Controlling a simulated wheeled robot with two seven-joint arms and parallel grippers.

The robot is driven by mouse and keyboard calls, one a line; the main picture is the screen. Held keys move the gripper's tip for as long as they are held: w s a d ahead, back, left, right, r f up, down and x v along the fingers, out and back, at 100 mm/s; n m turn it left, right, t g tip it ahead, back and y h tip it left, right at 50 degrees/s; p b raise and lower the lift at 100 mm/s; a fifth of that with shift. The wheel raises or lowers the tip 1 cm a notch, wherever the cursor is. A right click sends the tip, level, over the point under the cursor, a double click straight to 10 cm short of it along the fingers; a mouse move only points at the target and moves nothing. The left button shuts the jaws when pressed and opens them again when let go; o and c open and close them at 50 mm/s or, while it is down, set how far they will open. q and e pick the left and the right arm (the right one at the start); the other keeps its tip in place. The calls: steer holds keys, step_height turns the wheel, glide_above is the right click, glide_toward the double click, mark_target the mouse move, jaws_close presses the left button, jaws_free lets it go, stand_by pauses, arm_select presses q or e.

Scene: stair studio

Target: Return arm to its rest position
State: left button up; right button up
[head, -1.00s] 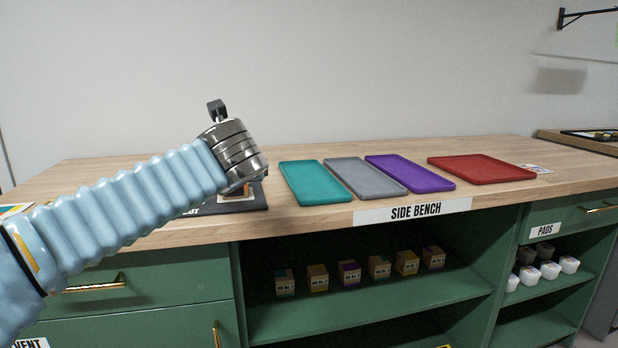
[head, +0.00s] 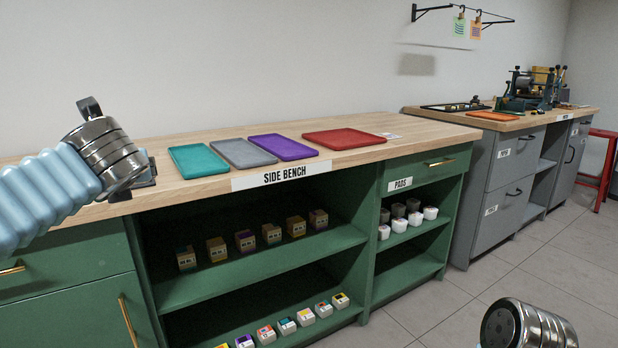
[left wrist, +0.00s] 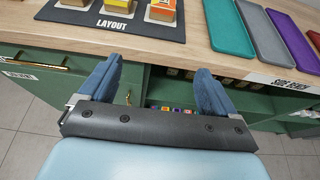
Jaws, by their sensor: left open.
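My left arm comes in from the left in the head view, with its metal wrist in front of the left part of the side bench (head: 350,161). Its fingers are mostly hidden behind the wrist there. In the left wrist view my left gripper (left wrist: 155,85) is open, its two blue fingers wide apart with nothing between them. It is in front of the bench's edge, below the dark layout mat (left wrist: 85,14). In the head view a metal end part of my right arm shows at the bottom right; its fingers are out of view.
Teal (head: 198,160), grey (head: 243,153), purple (head: 283,147) and red (head: 344,139) trays lie on the bench. Small boxes (head: 217,249) and white pots (head: 399,225) stand on its shelves. A grey cabinet (head: 500,165) stands right. Floor (head: 500,275) is clear between.

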arm_select(q)
steer(key=w+d+f+n+g+h, duration=0.1)
steer(key=w+d+f+h, duration=0.25)
steer(key=f, duration=0.65)
steer(key=w+d+f+n+g+h, duration=0.25)
steer(key=d+f, duration=0.25)
steer(key=f, duration=0.6)
steer(key=s+d+f+n+g+h+p, duration=0.1)
steer(key=s+d+f+n+h, duration=0.2)
steer(key=f, duration=0.7)
steer(key=d+f+n+g, duration=0.2)
steer(key=d+f+n, duration=0.15)
steer(key=f, duration=0.55)
steer(key=s+d+f+n+g+h+p, duration=0.1)
steer(key=s+d+f+n+g, duration=0.1)
steer(key=s+f+n, duration=0.8)
steer(key=s+d+f+n+g+h, duration=0.1)
steer(key=s+d+f+n+g, duration=0.1)
steer(key=s+f+n, duration=0.8)
step_height(320, 180, down, 4)
steer(key=shift+s+d+r+p, duration=0.2)
steer(key=shift+s+d+p, duration=0.15)
steer(key=shift+s+d, duration=0.65)
steer(key=shift+s+a, duration=0.15)
steer(key=shift+a, duration=0.05)
